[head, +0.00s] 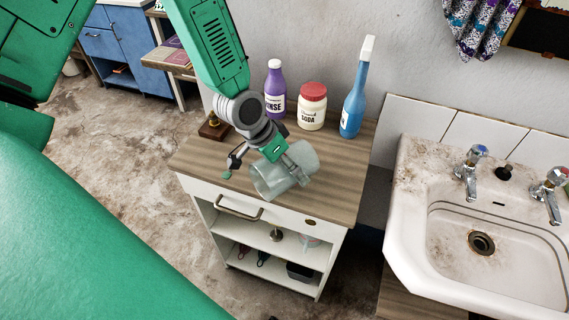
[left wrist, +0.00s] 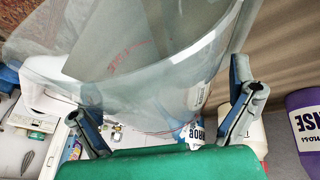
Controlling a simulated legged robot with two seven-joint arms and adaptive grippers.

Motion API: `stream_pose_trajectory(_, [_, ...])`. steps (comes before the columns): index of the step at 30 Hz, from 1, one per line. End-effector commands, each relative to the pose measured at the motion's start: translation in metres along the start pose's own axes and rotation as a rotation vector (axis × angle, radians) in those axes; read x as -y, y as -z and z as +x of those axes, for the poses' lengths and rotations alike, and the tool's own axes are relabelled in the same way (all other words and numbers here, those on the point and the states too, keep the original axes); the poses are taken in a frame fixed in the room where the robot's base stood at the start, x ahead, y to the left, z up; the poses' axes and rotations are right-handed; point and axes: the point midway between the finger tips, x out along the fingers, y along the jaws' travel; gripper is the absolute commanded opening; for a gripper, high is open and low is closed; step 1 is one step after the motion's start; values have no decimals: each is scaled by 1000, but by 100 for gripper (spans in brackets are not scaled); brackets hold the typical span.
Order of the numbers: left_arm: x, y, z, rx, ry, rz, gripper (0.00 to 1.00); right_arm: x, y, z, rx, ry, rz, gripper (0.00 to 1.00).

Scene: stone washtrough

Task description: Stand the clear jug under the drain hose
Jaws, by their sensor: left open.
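The clear jug (head: 284,178) is over the front part of the wooden-topped cabinet, looking tilted in the head view. I cannot tell whether it touches the top. My left gripper (head: 270,163) reaches down at the jug, open, with one finger on each side of it. In the left wrist view the jug (left wrist: 165,65) fills the upper middle, between the spread fingers of the gripper (left wrist: 165,115). Contact between fingers and jug is not clear. I cannot make out the drain hose. My right gripper is not in view.
A purple rinse bottle (head: 275,88), a red-lidded soda jar (head: 312,106) and a blue bottle (head: 355,100) stand along the back of the cabinet top (head: 335,190). A stained white sink (head: 410,230) with two taps is at the right. The cabinet top's right front is clear.

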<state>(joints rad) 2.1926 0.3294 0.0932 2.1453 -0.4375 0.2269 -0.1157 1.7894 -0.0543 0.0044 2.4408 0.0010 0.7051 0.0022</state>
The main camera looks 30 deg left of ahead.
Motion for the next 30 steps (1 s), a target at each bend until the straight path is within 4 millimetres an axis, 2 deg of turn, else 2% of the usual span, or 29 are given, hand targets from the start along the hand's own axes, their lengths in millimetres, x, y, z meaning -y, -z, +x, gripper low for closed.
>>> stream_pose_trajectory(6, [-2,1,0,1,3,1,100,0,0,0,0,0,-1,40])
stream_pose_trajectory(7, [-3,1,0,1,4,1,93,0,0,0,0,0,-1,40])
stream_pose_trajectory(10, [-4,2,0,2,6,2,58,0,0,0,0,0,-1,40])
stream_pose_trajectory(11, [-5,2,0,2,6,2,51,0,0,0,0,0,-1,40])
stream_pose_trajectory(16, [-4,2,0,1,5,2,50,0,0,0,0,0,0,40])
stream_pose_trajectory(17, [-4,2,0,1,5,2,45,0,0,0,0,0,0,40])
stream_pose_trajectory(23, [-1,1,-2,-1,1,1,45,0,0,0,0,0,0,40])
stream_pose_trajectory(26, [-2,4,-7,-2,1,2,45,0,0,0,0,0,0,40])
stream_pose_trajectory(30, [-7,13,-26,-4,3,2,45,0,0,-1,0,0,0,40])
